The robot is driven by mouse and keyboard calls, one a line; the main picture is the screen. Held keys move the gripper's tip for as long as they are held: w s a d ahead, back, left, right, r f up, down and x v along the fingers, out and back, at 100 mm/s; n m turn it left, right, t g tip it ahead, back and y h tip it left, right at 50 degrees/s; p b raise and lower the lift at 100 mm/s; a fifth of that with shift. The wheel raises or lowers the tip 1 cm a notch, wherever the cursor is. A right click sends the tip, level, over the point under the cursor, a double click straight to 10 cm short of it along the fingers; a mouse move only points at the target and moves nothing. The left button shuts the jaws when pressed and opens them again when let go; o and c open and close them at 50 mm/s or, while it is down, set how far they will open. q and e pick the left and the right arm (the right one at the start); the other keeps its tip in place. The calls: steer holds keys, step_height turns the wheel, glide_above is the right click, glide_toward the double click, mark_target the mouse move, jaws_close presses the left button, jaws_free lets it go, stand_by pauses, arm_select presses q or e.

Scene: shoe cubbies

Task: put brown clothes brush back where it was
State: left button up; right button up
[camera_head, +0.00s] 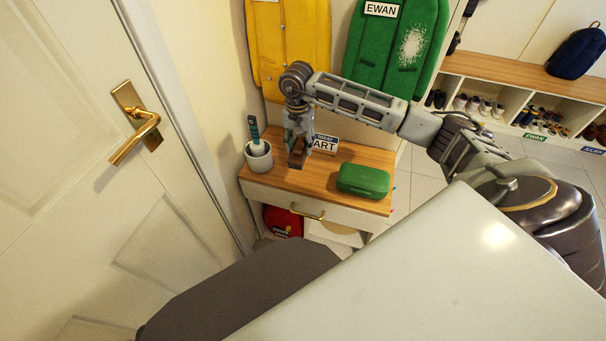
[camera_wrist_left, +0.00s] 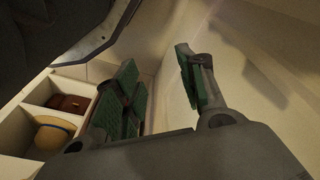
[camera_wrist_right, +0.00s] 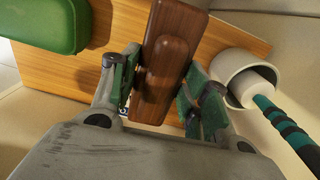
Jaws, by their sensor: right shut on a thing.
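The brown clothes brush (camera_wrist_right: 165,65) is a dark wooden block in the right wrist view, held between the green-padded fingers of my right gripper (camera_wrist_right: 155,100). In the head view the brush (camera_head: 297,153) hangs below my right gripper (camera_head: 299,135), over the wooden top of a small cabinet (camera_head: 330,184). I cannot tell whether the brush touches the top. My left gripper (camera_wrist_left: 165,90) shows in the left wrist view with its fingers apart and nothing between them.
A white cup (camera_head: 259,155) with a teal-striped handle (camera_head: 253,128) stands left of the brush. A green case (camera_head: 363,180) lies to its right. A sign (camera_head: 325,144) stands behind. A door (camera_head: 80,150) is at left; yellow (camera_head: 288,40) and green (camera_head: 395,50) coats hang above.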

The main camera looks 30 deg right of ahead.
arm_select(q)
steer(key=shift+w+f, duration=0.15)
steer(key=shift+w, duration=0.1)
arm_select(e)
steer(key=shift+w+d+r, duration=0.1)
steer(key=shift+d+r, duration=0.1)
steer(key=shift+d, duration=0.3)
steer(key=shift+f, duration=0.1)
step_height(320, 180, down, 6)
steer(key=shift+r+b, duration=0.2)
steer(key=shift+b, duration=0.55)
steer(key=shift+f, duration=0.2)
arm_select(q)
steer(key=shift+w+d+r, duration=0.1)
steer(key=shift+w+r, duration=0.1)
steer(key=shift+r, duration=0.25)
steer(key=shift+w+d+r, duration=0.1)
steer(key=shift+w+r, duration=0.05)
steer(key=shift+r, duration=0.3)
steer(key=shift+s+f, duration=0.1)
